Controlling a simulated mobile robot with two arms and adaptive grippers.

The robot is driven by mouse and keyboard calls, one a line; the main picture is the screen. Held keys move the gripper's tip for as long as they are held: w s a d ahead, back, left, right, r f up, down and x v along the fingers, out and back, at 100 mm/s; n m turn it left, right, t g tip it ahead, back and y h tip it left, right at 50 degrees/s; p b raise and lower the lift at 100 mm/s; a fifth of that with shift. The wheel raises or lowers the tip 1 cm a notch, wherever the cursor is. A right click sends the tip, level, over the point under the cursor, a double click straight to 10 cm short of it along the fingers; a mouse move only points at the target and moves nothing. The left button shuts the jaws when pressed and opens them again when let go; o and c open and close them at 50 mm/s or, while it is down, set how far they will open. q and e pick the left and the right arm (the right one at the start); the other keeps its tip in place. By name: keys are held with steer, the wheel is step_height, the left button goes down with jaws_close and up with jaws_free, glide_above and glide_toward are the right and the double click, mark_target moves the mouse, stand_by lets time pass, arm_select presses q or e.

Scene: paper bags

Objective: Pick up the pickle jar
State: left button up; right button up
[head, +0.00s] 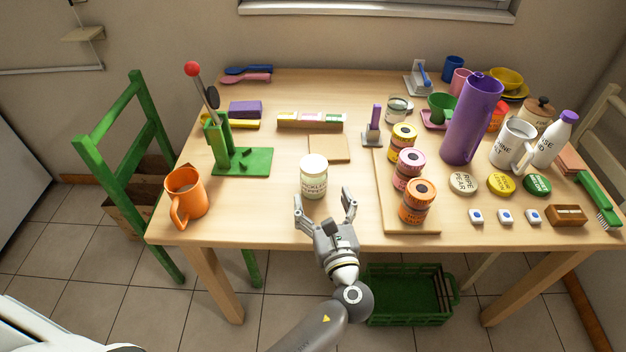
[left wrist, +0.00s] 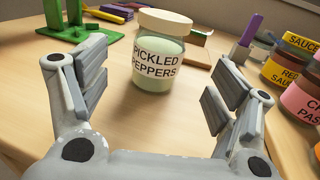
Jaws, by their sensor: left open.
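The pickle jar (head: 313,178) is a clear jar with pale green contents, a cream lid and a white label. It stands upright on the wooden table (head: 270,215) near the front edge. In the left wrist view the jar (left wrist: 160,62) shows its label, "PICKLED PEPPERS". My left gripper (head: 325,204) is open and empty, just in front of the jar. In the left wrist view its two fingers (left wrist: 150,100) are spread to either side, with the jar beyond them and in line with the gap. My right gripper is not in view.
An orange mug (head: 186,193) stands left of the jar, and a green press (head: 240,160) behind it. A flat wooden block (head: 328,149) lies behind.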

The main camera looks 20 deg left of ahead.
mark_target(317, 184)
arm_select(q)
steer(key=x, duration=0.3)
steer(key=shift+w, duration=0.1)
steer(key=x, duration=0.4)
steer(key=shift+a+r, duration=0.15)
steer(key=shift+r, duration=0.05)
steer(key=shift+w+a+f, duration=0.1)
steer(key=shift+w+a, duration=0.15)
steer(key=shift+w, duration=0.3)
steer(key=c, duration=1.4)
